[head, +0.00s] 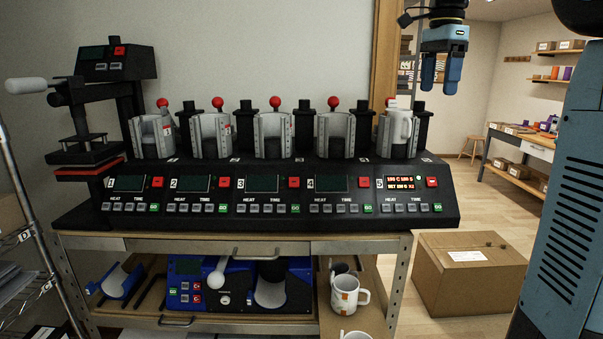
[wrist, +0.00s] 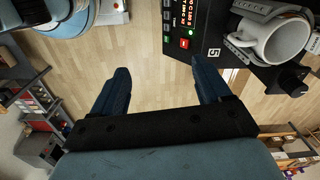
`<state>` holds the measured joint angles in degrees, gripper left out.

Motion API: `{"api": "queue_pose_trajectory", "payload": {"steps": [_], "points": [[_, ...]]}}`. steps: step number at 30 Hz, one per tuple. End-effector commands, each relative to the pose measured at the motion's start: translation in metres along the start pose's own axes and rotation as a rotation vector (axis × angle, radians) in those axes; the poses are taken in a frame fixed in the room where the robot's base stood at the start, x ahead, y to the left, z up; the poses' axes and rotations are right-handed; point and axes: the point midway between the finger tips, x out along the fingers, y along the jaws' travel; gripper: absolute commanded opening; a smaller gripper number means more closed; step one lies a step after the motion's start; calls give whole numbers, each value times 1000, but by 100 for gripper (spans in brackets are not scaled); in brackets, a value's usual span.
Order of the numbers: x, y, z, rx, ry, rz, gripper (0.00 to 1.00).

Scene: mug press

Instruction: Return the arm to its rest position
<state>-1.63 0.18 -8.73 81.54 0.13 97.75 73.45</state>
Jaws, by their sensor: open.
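My gripper (head: 443,75) is in the upper right of the head view, above and to the right of the mug press (head: 265,187). Its blue fingers point down, and in the wrist view my gripper (wrist: 160,85) is open with nothing between the fingers but floor beyond. A white mug (head: 400,127) sits in station 5, the rightmost on the press. The same mug shows in the wrist view (wrist: 275,40), clear of the fingers. Station 5's display (head: 400,183) is lit orange; the other displays are dark. The other stations look empty.
A flat heat press (head: 88,160) stands at the left. The shelf under the bench holds a blue mug press (head: 190,285) and a white mug with orange marks (head: 349,294). A cardboard box (head: 470,280) is on the floor at right. The floor beyond it is open.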

Motion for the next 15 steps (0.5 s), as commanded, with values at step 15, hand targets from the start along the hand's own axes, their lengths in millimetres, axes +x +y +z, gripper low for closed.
{"api": "queue_pose_trajectory", "payload": {"steps": [15], "points": [[31, 55, 23, -323, 26, -108, 77]]}}
